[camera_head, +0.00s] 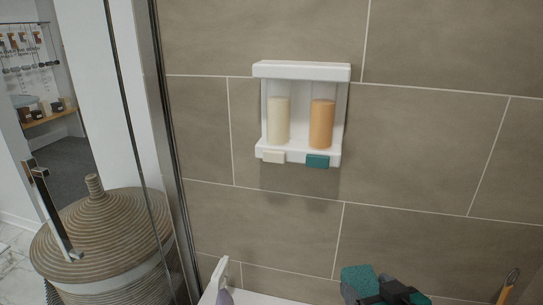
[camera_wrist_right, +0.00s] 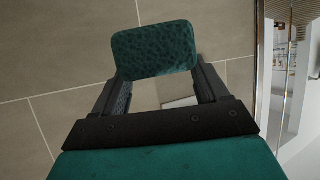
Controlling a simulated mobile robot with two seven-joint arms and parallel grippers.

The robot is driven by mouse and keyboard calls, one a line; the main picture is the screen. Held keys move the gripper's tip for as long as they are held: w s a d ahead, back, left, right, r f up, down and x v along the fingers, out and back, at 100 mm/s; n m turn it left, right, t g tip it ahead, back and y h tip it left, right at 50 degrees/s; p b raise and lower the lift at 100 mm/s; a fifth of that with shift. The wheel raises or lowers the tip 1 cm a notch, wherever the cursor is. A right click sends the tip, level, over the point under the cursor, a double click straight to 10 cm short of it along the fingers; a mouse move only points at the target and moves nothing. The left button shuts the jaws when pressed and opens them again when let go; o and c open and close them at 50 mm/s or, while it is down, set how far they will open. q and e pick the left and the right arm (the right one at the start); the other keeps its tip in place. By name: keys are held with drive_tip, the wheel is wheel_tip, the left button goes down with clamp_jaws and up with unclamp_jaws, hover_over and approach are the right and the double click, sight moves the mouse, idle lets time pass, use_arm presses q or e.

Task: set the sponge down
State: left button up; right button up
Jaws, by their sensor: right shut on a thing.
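The sponge (camera_head: 358,280) is a teal block with a dark grey layer, at the bottom of the head view right of centre. It also shows in the right wrist view as a teal pad (camera_wrist_right: 154,48). My right gripper (camera_head: 385,289) is shut on it, with one finger on each side in the right wrist view (camera_wrist_right: 160,82). The sponge is held in front of the tiled wall. Any surface directly beneath it is out of view. My left gripper is not in view.
A white wall dispenser (camera_head: 301,70) with a cream and an orange bottle hangs on the brown tiled wall. A white ledge (camera_head: 262,299) runs along the bottom. An orange-handled item (camera_head: 505,290) stands at lower right. A metal-framed glass panel and wicker basket (camera_head: 95,235) are at left.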

drive_tip(key=r, duration=0.2)
drive_tip(key=s+r+m+h+p, duration=0.1)
drive_tip(key=r, duration=0.1)
drive_tip(key=d+r+m, duration=0.1)
drive_tip(key=r, duration=0.2)
drive_tip(key=shift+s+h+p, duration=0.3)
drive_tip(key=shift+h+p, duration=0.05)
drive_tip(key=shift+h, duration=0.05)
drive_tip(key=shift+s+d+r, duration=0.15)
drive_tip(key=shift+d+r, duration=0.05)
drive_tip(key=shift+r, duration=0.15)
